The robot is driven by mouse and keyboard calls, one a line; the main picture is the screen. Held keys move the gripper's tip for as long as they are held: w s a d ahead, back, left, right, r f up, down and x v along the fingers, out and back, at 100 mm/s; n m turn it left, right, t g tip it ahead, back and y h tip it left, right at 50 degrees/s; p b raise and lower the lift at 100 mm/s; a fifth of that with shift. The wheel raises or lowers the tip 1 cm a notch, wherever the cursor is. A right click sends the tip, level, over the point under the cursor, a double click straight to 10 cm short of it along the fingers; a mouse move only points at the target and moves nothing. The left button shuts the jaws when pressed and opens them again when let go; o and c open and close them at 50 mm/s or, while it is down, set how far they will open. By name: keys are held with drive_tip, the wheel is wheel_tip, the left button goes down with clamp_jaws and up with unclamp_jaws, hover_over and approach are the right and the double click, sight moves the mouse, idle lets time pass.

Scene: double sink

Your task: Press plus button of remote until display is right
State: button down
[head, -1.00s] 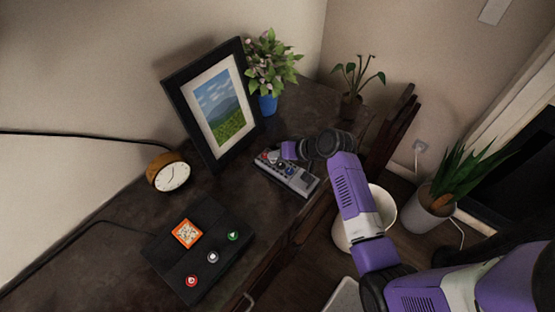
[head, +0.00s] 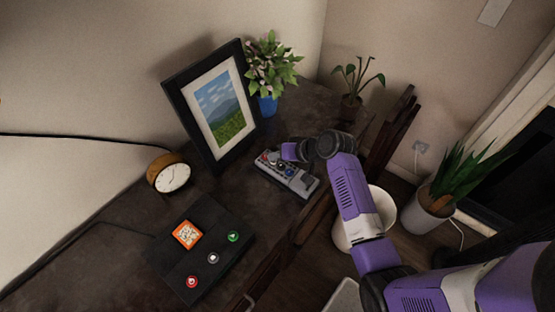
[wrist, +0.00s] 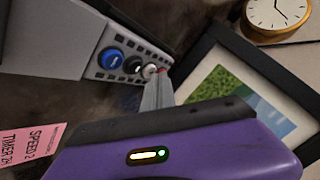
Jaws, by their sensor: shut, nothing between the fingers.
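The grey remote (head: 299,182) lies on the dark desk in front of the picture frame. In the wrist view the remote (wrist: 60,42) shows a row of blue, black, white and red buttons (wrist: 133,65). My gripper (wrist: 160,82) is shut and empty, its tips over the white and red end of that row. I cannot tell whether they touch a button, and no plus sign is readable. In the head view my gripper (head: 288,152) is above the remote's far end. A pink note (wrist: 30,145) reads "SPEED 2" and "TIMER 2H". No readable remote display shows.
A framed picture (head: 222,115) stands close behind the remote. A clock (head: 170,174) and a black box (head: 208,268) with an orange-bordered square and coloured buttons are to the left. A blue-potted plant (head: 268,102) is behind. Bare desk lies between box and remote.

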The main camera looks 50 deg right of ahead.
sight(276, 163)
drive_tip(key=shift+r+p, duration=0.3)
drive_tip(key=shift+r, duration=0.25)
wheel_tip(276, 163, up, 5)
drive_tip(key=p, duration=0.4)
drive_tip(key=shift+p, duration=0.35)
idle(0.5)
